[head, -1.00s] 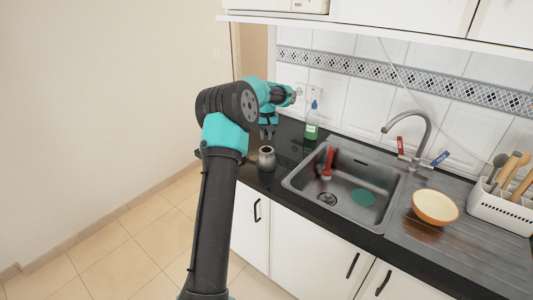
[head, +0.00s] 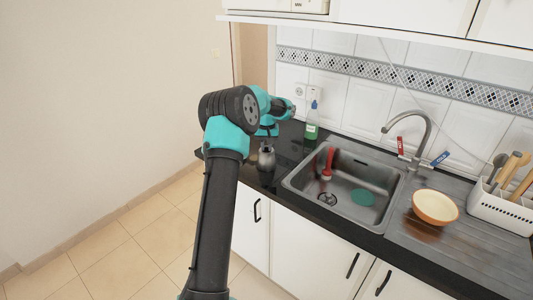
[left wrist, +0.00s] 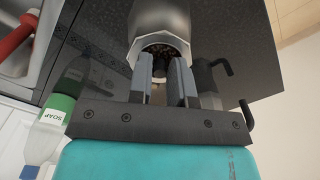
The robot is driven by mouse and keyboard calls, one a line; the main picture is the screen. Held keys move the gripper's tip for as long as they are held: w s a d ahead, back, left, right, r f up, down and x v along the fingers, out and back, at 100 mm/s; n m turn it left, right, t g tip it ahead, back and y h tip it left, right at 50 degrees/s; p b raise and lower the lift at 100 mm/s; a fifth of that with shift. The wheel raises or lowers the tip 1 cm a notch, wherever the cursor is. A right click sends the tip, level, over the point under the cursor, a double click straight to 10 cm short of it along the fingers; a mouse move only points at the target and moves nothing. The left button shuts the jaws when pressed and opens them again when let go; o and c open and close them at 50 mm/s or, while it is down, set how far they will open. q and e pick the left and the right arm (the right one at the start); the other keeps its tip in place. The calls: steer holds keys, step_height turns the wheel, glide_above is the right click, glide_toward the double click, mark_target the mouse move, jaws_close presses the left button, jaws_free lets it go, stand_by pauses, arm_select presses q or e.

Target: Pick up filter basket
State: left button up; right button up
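A grey metal pot (head: 266,158) stands on the dark counter left of the sink. In the left wrist view its faceted wall (left wrist: 160,18) and round mouth show, with dark brown, grainy matter in the mouth. The filter basket is not clearly distinguishable; it may be in that mouth. My left gripper (head: 267,140) is just above the pot. In the left wrist view its two fingers (left wrist: 163,72) are apart, their tips at the mouth. A small dark form shows between them; I cannot tell what it is. My right gripper is not in view.
A black handle (left wrist: 246,113) and a grey vessel shape or reflection show beside the fingers. A bowl (head: 436,208) and a utensil rack (head: 500,208) are at right. The counter's front edge is close to the pot.

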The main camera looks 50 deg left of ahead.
arm_select(q)
jaws_close()
steer(key=shift+r, duration=0.4)
stand_by(0.5)
steer(key=shift+r, duration=1.45)
steer(key=s+d+r, duration=0.1)
steer(key=s+d, duration=0.9)
steer(key=d, duration=0.2)
steer(key=shift+s+r, duration=0.2)
steer(key=shift+s, duration=0.05)
stand_by(0.5)
